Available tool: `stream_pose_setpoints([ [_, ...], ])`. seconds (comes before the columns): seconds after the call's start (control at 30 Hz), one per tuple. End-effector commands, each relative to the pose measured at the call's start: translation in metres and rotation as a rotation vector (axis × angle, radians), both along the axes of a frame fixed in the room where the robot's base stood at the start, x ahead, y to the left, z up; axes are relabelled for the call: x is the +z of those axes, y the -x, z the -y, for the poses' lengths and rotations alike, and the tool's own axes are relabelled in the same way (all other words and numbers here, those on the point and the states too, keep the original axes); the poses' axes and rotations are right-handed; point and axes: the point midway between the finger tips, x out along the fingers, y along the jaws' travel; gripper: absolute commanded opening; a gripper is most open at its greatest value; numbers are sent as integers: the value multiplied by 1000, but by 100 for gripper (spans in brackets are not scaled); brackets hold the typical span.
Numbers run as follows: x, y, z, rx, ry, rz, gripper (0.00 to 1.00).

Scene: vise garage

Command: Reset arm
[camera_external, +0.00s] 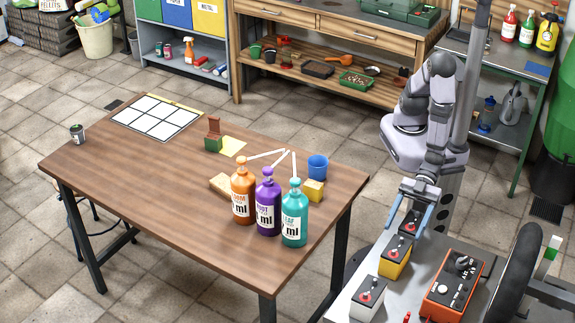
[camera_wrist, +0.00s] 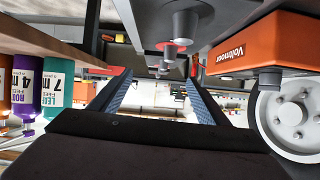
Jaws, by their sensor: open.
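In the wrist view my gripper (camera_wrist: 160,78) shows nothing held between the fingers.
An orange voltmeter (camera_external: 452,287) stands right of the boxes, beside a dark wheel (camera_external: 518,275). Orange (camera_external: 241,195), purple (camera_external: 267,205) and teal (camera_external: 294,218) pump bottles stand on the wooden table (camera_external: 130,190). The table's left part is mostly clear.

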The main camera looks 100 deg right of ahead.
Motion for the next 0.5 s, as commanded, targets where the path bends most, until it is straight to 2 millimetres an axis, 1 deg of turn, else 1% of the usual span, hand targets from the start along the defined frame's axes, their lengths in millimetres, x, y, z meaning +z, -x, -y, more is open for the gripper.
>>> stream_pose_setpoints([
  [0.03, 6, -16, 6, -28, 10, -31, 69],
  [0.17, 11, -49, 23, -75, 56, -126, 69],
  [0.27, 18, -76, 44, -114, 92, -199, 69],
  [0.37, 27, -103, 74, -154, 137, -272, 69],
  [0.4, 32, -112, 88, -170, 156, -301, 69],
  [0.47, 38, -125, 111, -195, 186, -341, 69],
  [0.5, 43, -132, 128, -213, 208, -367, 69],
])
